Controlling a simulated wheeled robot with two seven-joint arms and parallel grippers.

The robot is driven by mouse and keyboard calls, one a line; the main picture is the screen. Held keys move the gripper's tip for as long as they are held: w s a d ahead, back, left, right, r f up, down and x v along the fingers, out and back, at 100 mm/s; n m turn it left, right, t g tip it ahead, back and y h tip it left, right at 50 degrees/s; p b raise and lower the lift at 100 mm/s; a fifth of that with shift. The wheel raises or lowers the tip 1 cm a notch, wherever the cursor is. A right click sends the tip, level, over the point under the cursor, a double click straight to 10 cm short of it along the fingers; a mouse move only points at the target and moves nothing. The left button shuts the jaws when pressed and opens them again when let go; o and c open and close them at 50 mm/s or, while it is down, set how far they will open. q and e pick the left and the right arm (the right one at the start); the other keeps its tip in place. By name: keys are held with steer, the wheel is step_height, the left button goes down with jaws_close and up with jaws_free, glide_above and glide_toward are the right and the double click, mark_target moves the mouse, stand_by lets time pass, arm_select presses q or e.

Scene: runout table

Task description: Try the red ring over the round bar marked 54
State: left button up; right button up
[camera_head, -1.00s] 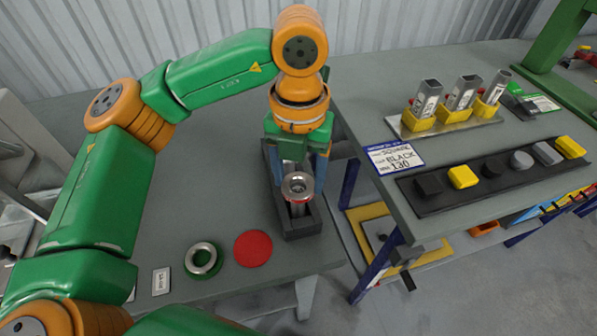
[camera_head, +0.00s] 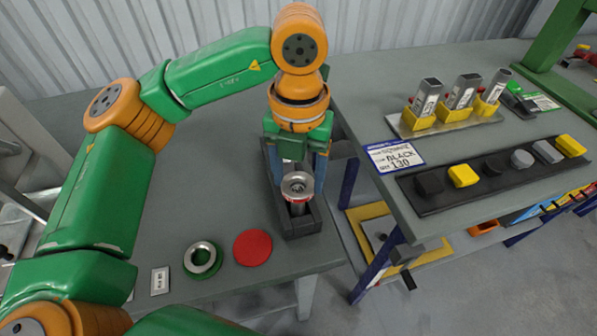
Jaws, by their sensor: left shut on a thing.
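My left gripper (camera_head: 298,175) points down over the black holder (camera_head: 302,226) on the left table. Its two fingers are shut on the red ring (camera_head: 297,184), which shows a bright metal top face and some red at its side. The ring is at the top of a round upright piece in the holder. I cannot tell whether it sits around that bar or just on its end, and no number 54 is readable. My right gripper is not in view.
A green ring (camera_head: 202,260), a red disc (camera_head: 252,247) and a small white label (camera_head: 160,281) lie left of the holder. A gap separates the tables.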

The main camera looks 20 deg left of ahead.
arm_select(q)
steer(key=shift+f+b, duration=0.4)
steer(key=shift+f, duration=0.05)
steer(key=o, duration=1.6)
steer(key=shift+c, duration=0.2)
step_height(320, 180, up, 6)
steer(key=shift+r+p, duration=0.2)
steer(key=shift+p, duration=0.1)
steer(key=shift+r, duration=0.45)
